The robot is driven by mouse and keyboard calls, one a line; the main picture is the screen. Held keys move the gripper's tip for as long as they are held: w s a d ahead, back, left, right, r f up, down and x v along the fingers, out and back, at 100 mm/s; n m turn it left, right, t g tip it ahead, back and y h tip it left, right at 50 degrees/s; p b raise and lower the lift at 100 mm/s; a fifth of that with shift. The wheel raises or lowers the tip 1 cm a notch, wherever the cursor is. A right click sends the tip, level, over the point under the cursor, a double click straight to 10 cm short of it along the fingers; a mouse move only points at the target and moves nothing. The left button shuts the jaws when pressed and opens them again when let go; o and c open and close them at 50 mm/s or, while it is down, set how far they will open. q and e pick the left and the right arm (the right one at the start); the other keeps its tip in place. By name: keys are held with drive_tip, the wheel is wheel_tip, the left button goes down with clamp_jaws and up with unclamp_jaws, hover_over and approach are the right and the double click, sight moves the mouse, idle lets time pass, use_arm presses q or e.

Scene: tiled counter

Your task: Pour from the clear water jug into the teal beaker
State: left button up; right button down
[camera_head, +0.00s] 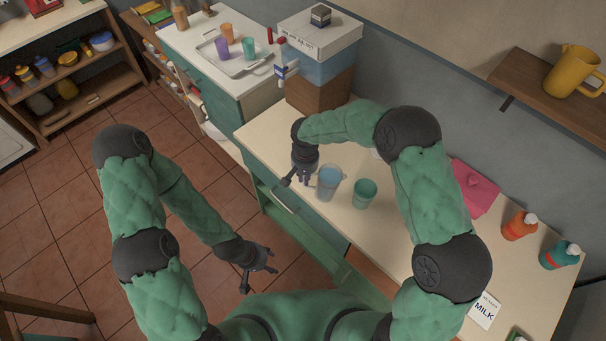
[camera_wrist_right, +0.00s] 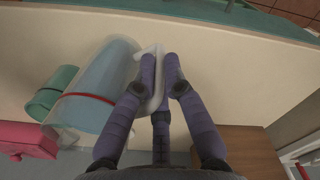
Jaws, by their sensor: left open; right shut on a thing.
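The clear water jug (camera_head: 328,182) stands on the counter in the head view, bluish and see-through. My right gripper (camera_head: 309,181) is at its left side. In the right wrist view the jug (camera_wrist_right: 100,85) has a red band, and my right gripper's fingers (camera_wrist_right: 161,75) are closed on its white handle. The teal beaker (camera_head: 364,193) stands upright on the counter just right of the jug. It also shows in the right wrist view (camera_wrist_right: 52,90), partly behind the jug. My left gripper (camera_head: 258,280) is open and empty, low over the floor side, away from the counter.
A water dispenser (camera_head: 318,68) stands behind my right gripper. A yellow pitcher (camera_head: 572,72) is on the wall shelf. A tray (camera_head: 257,65) holds several cups.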

drive_tip(key=shift+d+r+y+p, duration=0.55)
drive_tip(key=shift+r+p, duration=0.2)
drive_tip(key=shift+p, duration=0.15)
drive_tip(key=d+p, duration=0.1)
drive_tip(key=r+p, duration=0.1)
drive_tip(key=d+r+y+p, duration=0.1)
drive_tip(key=shift+s+d+r, duration=0.25)
drive_tip(key=shift+d, duration=0.05)
drive_tip(key=shift+s+d+r+t+y+p, duration=0.15)
drive_tip(key=shift+d+r+t+y+p, duration=0.25)
drive_tip(key=shift+d+r+p, duration=0.45)
drive_tip(key=shift+s+d+f+y+b, duration=0.1)
drive_tip(key=shift+f+y+b, duration=0.3)
drive_tip(key=shift+b, duration=0.25)
drive_tip(key=shift+r, duration=0.15)
drive_tip(key=shift+f+y+b, duration=0.2)
drive_tip(key=shift+y+b, duration=0.15)
drive_tip(key=shift+b, duration=0.25)
drive_tip(key=shift+d+r+t+y+b, duration=0.3)
drive_tip(key=shift+y+b, duration=0.45)
drive_tip(key=shift+b, duration=1.35)
drive_tip(key=shift+d+r+t+y+b, duration=0.1)
drive_tip(key=shift+r+y+b, duration=0.5)
drive_tip(key=shift+b, duration=1.5)
